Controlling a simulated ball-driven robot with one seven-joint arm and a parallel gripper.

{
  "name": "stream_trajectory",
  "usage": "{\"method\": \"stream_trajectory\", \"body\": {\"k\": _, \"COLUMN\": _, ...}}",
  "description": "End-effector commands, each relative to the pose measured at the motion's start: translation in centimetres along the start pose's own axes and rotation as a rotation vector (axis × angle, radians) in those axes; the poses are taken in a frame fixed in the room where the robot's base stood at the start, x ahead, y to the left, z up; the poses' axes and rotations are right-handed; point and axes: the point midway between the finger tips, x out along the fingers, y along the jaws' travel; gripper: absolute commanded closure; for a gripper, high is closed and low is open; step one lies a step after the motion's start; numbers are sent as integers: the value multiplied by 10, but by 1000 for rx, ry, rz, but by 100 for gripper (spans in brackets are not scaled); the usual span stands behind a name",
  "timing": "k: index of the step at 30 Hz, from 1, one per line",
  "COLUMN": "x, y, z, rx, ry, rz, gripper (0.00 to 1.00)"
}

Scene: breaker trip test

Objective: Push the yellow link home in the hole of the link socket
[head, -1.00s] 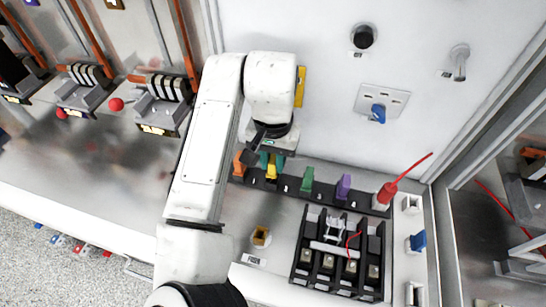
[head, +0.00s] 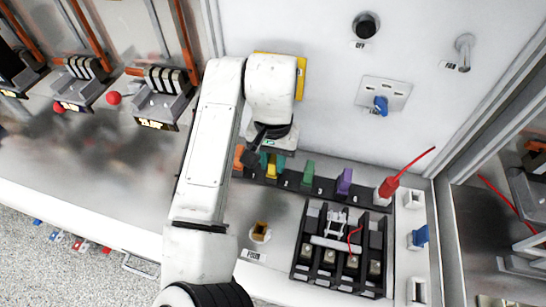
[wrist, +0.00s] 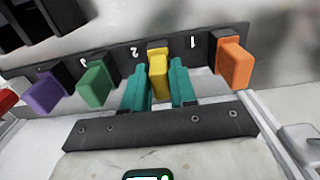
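The yellow link (wrist: 159,74) stands at the position marked 2 in the black rack (wrist: 122,57), between the orange and green links. My gripper (wrist: 160,88) has its teal fingers on either side of the yellow link, very close to it; whether they press on it cannot be made out. In the head view my gripper (head: 272,160) is over the left end of the rack, with the yellow link (head: 271,171) between the teal fingers. A small square brown-gold piece in a white ring (head: 260,231), perhaps the link socket, lies on the bench in front.
Orange (wrist: 234,64), green (wrist: 96,84) and purple (wrist: 44,93) links stand beside the yellow one. A black fuse block (head: 340,250) and a red plug with a lead (head: 388,187) are to the right. The upright panel carries a blue switch (head: 381,104).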

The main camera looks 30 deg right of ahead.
Motion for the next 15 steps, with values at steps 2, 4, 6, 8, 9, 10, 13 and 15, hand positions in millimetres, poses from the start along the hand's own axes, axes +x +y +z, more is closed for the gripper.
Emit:
{"method": "stream_trajectory", "body": {"k": 2, "x": -1, "y": 0, "z": 0, "rx": 0, "ry": 0, "rz": 0, "gripper": 65}}
{"method": "stream_trajectory", "body": {"k": 4, "x": -1, "y": 0, "z": 0, "rx": 0, "ry": 0, "rz": 0, "gripper": 59}}
{"method": "stream_trajectory", "body": {"k": 6, "x": -1, "y": 0, "z": 0, "rx": 0, "ry": 0, "rz": 0, "gripper": 52}}
{"method": "stream_trajectory", "body": {"k": 8, "x": -1, "y": 0, "z": 0, "rx": 0, "ry": 0, "rz": -1, "gripper": 47}}
{"method": "stream_trajectory", "body": {"k": 9, "x": -1, "y": 0, "z": 0, "rx": 0, "ry": 0, "rz": -1, "gripper": 47}}
{"method": "stream_trajectory", "body": {"k": 10, "x": -1, "y": 0, "z": 0, "rx": 0, "ry": 0, "rz": -1, "gripper": 47}}
{"method": "stream_trajectory", "body": {"k": 13, "x": 0, "y": 0, "z": 0, "rx": 0, "ry": 0, "rz": -1, "gripper": 47}}
{"method": "stream_trajectory", "body": {"k": 15, "x": -1, "y": 0, "z": 0, "rx": 0, "ry": 0, "rz": -1, "gripper": 47}}
